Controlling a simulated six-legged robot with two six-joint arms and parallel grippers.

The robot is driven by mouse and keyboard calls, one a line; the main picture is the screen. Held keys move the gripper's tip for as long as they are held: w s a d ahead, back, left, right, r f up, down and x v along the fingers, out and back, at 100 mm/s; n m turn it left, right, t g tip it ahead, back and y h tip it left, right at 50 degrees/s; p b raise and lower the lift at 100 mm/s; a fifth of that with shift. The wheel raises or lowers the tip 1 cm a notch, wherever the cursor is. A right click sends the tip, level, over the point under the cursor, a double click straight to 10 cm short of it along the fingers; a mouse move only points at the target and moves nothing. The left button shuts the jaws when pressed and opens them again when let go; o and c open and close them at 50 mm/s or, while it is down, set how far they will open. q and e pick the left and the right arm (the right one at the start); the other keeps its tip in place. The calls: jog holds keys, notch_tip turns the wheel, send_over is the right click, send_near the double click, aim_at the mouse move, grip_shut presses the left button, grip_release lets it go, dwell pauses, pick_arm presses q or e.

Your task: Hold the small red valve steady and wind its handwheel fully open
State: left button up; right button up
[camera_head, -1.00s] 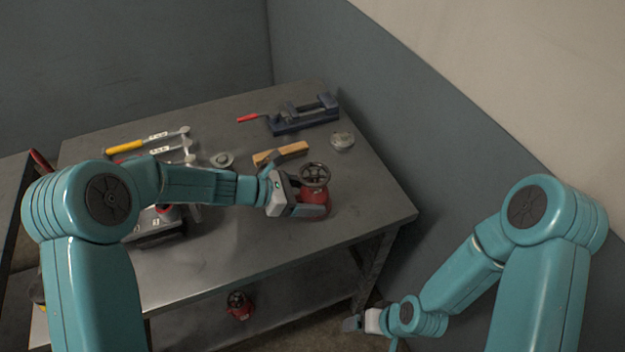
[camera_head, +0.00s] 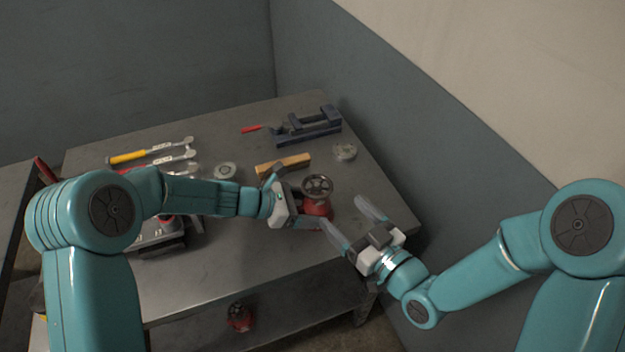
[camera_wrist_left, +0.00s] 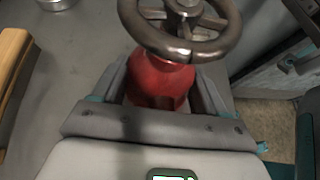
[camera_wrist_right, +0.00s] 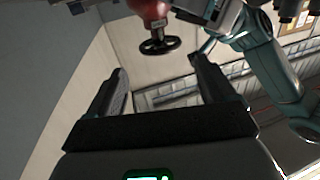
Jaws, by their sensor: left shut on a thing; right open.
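The small red valve (camera_head: 316,208) stands upright on the metal workbench near its right edge, with a dark spoked handwheel (camera_head: 317,186) on top. My left gripper (camera_head: 298,210) is shut around the valve's red body from the left. The left wrist view shows the red body (camera_wrist_left: 160,82) between its fingers, just below the handwheel (camera_wrist_left: 180,28). My right gripper (camera_head: 352,222) is open and empty, just right of the valve, its fingers pointing toward it. In the right wrist view the handwheel (camera_wrist_right: 159,46) shows beyond the open fingers, touching neither.
A wooden block (camera_head: 284,165), a round metal part (camera_head: 225,171), a glassy round piece (camera_head: 345,151) and a blue vise (camera_head: 308,126) lie behind the valve. Another red valve (camera_head: 239,316) sits on the lower shelf. A wall stands at the right.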

aim_at(312, 180)
jog(key=x, duration=1.1)
jog(key=shift+w+a, duration=0.3)
jog(key=c, duration=0.8)
